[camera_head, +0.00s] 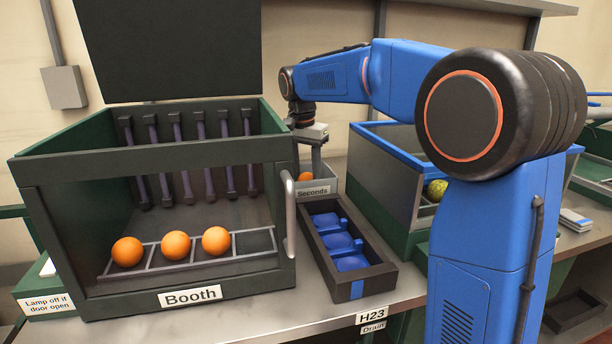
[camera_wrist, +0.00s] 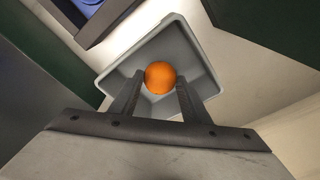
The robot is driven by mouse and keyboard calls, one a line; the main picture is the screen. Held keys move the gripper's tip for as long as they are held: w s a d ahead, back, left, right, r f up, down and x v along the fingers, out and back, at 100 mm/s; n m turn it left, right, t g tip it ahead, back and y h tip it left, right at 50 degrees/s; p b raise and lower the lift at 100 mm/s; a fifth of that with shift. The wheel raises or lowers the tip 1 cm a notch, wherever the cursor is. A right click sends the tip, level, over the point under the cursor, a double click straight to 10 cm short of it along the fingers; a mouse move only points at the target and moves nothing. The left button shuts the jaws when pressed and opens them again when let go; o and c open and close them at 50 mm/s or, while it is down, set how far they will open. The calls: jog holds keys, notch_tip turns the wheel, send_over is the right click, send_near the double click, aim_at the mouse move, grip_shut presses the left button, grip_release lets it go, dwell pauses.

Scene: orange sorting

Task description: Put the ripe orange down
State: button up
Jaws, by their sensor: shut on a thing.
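My gripper (camera_head: 314,158) points down at the grey bin labelled Seconds (camera_head: 315,191), to the right of the booth. It is shut on an orange (camera_head: 305,177), which shows just above the bin's front wall. In the wrist view the orange (camera_wrist: 160,77) sits between the two fingertips (camera_wrist: 160,88), with the grey bin (camera_wrist: 200,60) around it. The orange is plain orange all over. Whether it touches the bin floor I cannot tell. The bin shows no other fruit.
An open booth (camera_head: 190,297) on the left holds three oranges (camera_head: 175,246) on a rack. A dark tray (camera_head: 357,289) with blue pieces lies in front of the bin. A blue-rimmed crate (camera_head: 385,190) with yellow-green fruit (camera_head: 437,189) stands to the right.

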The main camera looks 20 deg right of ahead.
aim_at(304, 179)
jog(key=shift+f, duration=0.45)
jog(key=shift+f, duration=0.1)
jog(key=o, duration=1.1)
jog(key=r, duration=0.8)
jog(key=s+a+r, duration=0.1)
jog(key=r, duration=0.3)
jog(key=shift+r, duration=0.1)
jog(key=shift+s, duration=0.1)
